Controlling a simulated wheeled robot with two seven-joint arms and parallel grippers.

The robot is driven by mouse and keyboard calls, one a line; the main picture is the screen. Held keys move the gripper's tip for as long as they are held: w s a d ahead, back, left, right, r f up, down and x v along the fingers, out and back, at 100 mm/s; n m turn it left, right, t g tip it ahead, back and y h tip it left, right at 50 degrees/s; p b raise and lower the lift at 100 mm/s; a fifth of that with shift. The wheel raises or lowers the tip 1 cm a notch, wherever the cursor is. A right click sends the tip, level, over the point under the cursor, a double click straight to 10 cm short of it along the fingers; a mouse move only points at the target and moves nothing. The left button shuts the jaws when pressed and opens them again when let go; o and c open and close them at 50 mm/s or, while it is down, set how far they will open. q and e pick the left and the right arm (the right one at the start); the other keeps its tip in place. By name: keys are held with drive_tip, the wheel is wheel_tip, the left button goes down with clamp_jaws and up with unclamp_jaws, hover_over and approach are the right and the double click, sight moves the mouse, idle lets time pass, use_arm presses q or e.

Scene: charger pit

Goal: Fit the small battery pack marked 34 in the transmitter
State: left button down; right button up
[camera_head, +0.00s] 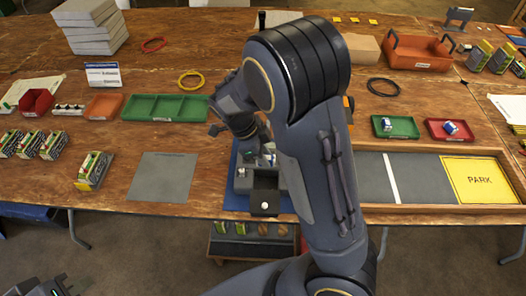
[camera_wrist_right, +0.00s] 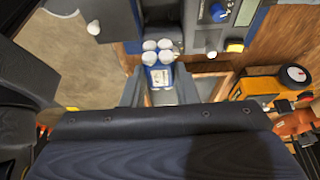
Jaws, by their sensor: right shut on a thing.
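My right gripper (camera_wrist_right: 160,88) is shut on a small blue and white battery pack (camera_wrist_right: 161,74) with several round white cell ends; its number cannot be read. In the head view, my right arm reaches up to the right gripper (camera_head: 252,145), which points down above a grey device (camera_head: 243,184) on a blue mat, seemingly the transmitter. The device has a dark bay and a pale knob at its front; my arm hides part of it. In the wrist view, the held pack appears below grey housings (camera_wrist_right: 203,38). My left gripper (camera_head: 52,288) is at the bottom left edge, mostly cut off.
Small packs lie in a green tray (camera_head: 376,133) and a red tray (camera_head: 432,134) at right. A framed grey lane with a yellow PARK panel (camera_head: 480,180) is in front. A grey mat (camera_head: 162,177) and green-yellow battery blocks (camera_head: 93,171) are at left. A yellow meter (camera_wrist_right: 255,88) stands nearby.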

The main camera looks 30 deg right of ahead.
drive_tip(key=shift+f+b, duration=3.4)
drive_tip(key=shift+f, duration=0.9)
drive_tip(key=shift+f+b, duration=1.6)
drive_tip(key=shift+f, duration=0.55)
drive_tip(key=o, duration=1.1)
drive_tip(key=v, duration=0.7)
drive_tip(key=shift+r+p, duration=0.4)
